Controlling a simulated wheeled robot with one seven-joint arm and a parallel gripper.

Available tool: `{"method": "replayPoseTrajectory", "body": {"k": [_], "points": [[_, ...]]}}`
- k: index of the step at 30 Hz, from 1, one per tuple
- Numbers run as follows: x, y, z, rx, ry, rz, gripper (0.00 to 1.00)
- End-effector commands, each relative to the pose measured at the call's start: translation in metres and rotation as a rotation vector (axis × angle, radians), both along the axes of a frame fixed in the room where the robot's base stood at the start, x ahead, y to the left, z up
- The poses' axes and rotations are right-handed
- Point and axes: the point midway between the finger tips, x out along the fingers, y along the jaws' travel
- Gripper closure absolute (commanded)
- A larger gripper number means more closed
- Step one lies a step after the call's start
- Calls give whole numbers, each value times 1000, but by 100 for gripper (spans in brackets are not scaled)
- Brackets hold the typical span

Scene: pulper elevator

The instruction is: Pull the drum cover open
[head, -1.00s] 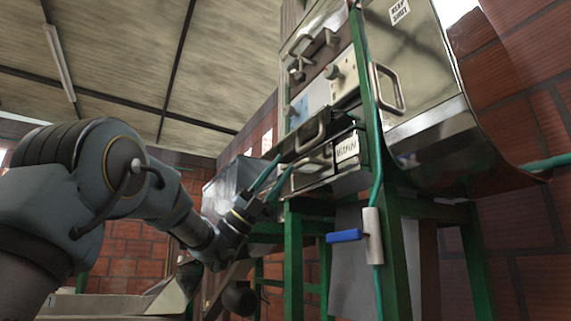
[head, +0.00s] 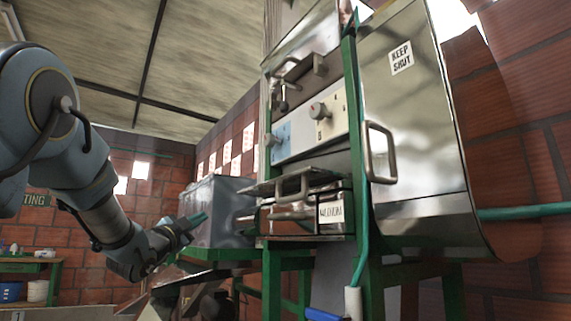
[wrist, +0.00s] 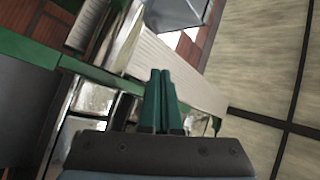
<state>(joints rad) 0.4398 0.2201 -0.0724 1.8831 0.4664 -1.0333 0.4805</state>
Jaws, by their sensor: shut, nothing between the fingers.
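The drum cover (head: 415,110) is a large shiny metal cover with a curved lower edge at the right of the machine in the head view. It has a "KEEP SHUT" label and a metal loop handle (head: 380,152) on its left side. It hangs against the green frame; I cannot tell whether it is fully closed. My gripper (head: 203,217) is well left of the handle, apart from it, near a grey metal box. In the wrist view my gripper's green fingers (wrist: 162,75) are together and empty. The cover's handle cannot be made out in the wrist view.
The green frame (head: 352,120) stands beside the cover. A control panel with knobs (head: 310,122) and a lower handled front (head: 300,210) lie between my gripper and the cover handle. The grey box (head: 215,200) is close behind my gripper. A green pipe (head: 525,211) runs at right.

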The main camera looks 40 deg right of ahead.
Motion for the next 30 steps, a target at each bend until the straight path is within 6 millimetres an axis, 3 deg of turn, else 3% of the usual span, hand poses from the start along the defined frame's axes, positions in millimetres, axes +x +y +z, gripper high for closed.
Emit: {"method": "replayPoseTrajectory", "body": {"k": [1, 6, 12, 17, 21, 30], "points": [[12, 15, 12, 26, 83, 45, 100], [39, 67, -10, 89, 374, 191, 100], [42, 137, -39, 136, 719, 368, 100], [19, 195, -60, 161, 992, 511, 100], [-15, 239, -73, 186, 1203, 620, 100], [-78, 288, -77, 295, 1428, 738, 100]]}}
